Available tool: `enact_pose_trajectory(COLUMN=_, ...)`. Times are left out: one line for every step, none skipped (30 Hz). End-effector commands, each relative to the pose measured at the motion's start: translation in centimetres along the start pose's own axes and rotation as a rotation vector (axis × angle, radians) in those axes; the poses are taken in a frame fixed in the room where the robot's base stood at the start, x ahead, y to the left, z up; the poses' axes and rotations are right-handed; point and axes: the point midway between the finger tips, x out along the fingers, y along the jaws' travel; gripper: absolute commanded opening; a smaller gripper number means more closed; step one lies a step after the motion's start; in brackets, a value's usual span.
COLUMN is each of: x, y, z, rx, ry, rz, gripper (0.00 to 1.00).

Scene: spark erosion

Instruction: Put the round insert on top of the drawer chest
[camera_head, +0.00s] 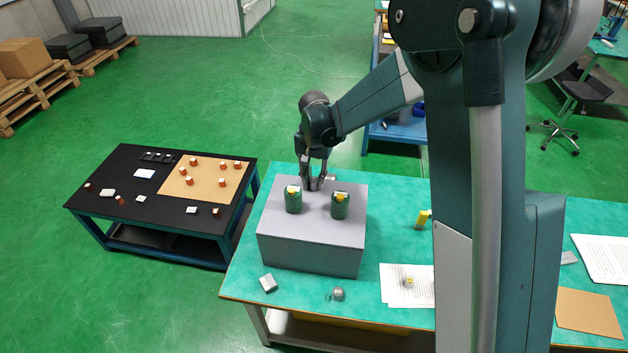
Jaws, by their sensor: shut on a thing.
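The drawer chest (308,248) is a grey box on the green-topped bench, with a pale flat top. My gripper (314,185) points down at the back of that top, behind the two green canisters. It is shut on a small dark piece between its fingertips, which fits the round insert, though it is too small and too covered by the fingers to be sure. The piece is at or just above the chest top; I cannot tell whether it touches.
A black table (130,222) with small parts stands left.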

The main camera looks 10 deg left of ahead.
Motion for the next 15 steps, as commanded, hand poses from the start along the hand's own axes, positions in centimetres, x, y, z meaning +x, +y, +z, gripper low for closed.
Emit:
enact_pose_trajectory(x=-0.03, y=0.0, z=0.0, rx=0.0, ry=0.0, rz=0.0, gripper=0.04)
enact_pose_trajectory(x=-0.03, y=0.0, z=0.0, rx=0.0, ry=0.0, rz=0.0, gripper=0.04)
enact_pose_trajectory(x=-0.04, y=0.0, z=0.0, rx=0.0, ry=0.0, rz=0.0, gripper=0.04)
enact_pose_trajectory(x=-0.04, y=0.0, z=0.0, rx=0.0, ry=0.0, rz=0.0, gripper=0.04)
enact_pose_trajectory(x=-0.04, y=0.0, z=0.0, rx=0.0, ry=0.0, rz=0.0, gripper=0.04)
enact_pose_trajectory(x=-0.03, y=0.0, z=0.0, rx=0.0, ry=0.0, rz=0.0, gripper=0.04)
enact_pose_trajectory(x=0.01, y=0.0, z=0.0, rx=0.0, ry=0.0, rz=0.0, gripper=0.04)
enact_pose_trajectory(x=0.07, y=0.0, z=0.0, rx=0.0, ry=0.0, rz=0.0, gripper=0.04)
enact_pose_trajectory(x=0.18, y=0.0, z=0.0, rx=0.0, ry=0.0, rz=0.0, gripper=0.04)
enact_pose_trajectory(x=0.26, y=0.0, z=0.0, rx=0.0, ry=0.0, rz=0.0, gripper=0.04)
enact_pose_trajectory(x=0.33, y=0.0, z=0.0, rx=0.0, ry=0.0, rz=0.0, gripper=0.04)
enact_pose_trajectory(x=0.33, y=0.0, z=0.0, rx=0.0, ry=0.0, rz=0.0, gripper=0.24)
enact_pose_trajectory(x=0.29, y=0.0, z=0.0, rx=0.0, ry=0.0, rz=0.0, gripper=0.28)
enact_pose_trajectory(x=0.27, y=0.0, z=0.0, rx=0.0, ry=0.0, rz=0.0, gripper=0.32)
enact_pose_trajectory(x=0.26, y=0.0, z=0.0, rx=0.0, ry=0.0, rz=0.0, gripper=0.36)
